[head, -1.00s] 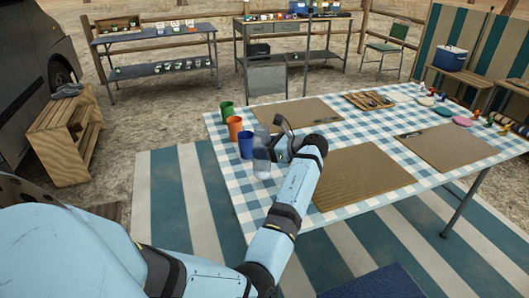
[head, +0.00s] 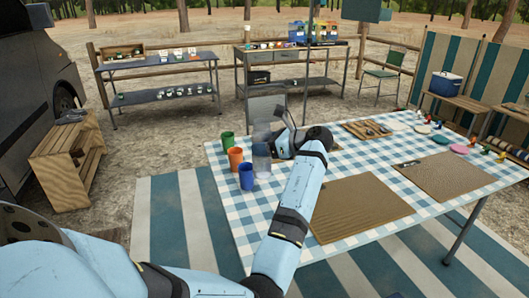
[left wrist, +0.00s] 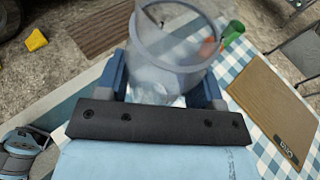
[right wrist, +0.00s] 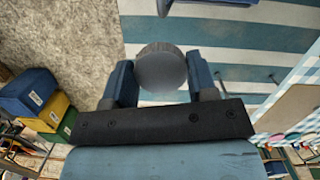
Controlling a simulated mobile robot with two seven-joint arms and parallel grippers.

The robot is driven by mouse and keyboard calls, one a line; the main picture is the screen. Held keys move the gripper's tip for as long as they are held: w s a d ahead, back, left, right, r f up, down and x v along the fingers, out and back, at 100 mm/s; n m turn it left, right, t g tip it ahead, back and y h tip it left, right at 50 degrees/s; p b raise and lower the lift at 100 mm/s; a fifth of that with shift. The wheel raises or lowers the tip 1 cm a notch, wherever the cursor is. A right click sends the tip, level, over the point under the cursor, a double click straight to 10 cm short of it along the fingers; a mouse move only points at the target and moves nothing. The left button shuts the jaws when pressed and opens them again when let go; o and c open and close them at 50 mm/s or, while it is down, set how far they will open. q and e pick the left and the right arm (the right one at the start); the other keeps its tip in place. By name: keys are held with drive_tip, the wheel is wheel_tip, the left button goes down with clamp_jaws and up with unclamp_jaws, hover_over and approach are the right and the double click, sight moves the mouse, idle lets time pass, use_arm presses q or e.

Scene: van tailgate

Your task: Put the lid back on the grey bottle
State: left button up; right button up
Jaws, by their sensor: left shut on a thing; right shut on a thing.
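The grey see-through bottle (head: 261,158) is upright in my left gripper (head: 277,146), close to the cups at the table's left end. In the left wrist view the bottle (left wrist: 172,50) stands between the two fingers (left wrist: 163,92), its round mouth open with no lid on it. The grey round lid (right wrist: 160,68) is between the fingers of my right gripper (right wrist: 160,82) in the right wrist view. My right gripper and the lid do not show in the head view. Whether the bottle touches the table I cannot tell.
Green (head: 227,144), orange (head: 235,158) and blue (head: 246,177) cups stand left of the bottle. A brown mat (head: 360,209) lies on the checked table, with plates and small items farther right. Coloured boxes (right wrist: 28,92) show at the left of the right wrist view.

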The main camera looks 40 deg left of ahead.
sight(269, 132)
use_arm(q)
drive_tip(key=shift+r, duration=1.7)
use_arm(e)
drive_tip(key=shift+r, duration=0.35)
use_arm(q)
drive_tip(key=o, duration=0.4)
drive_tip(key=shift+c, duration=0.2)
drive_tip(key=c, duration=0.5)
drive_tip(key=shift+r, duration=0.15)
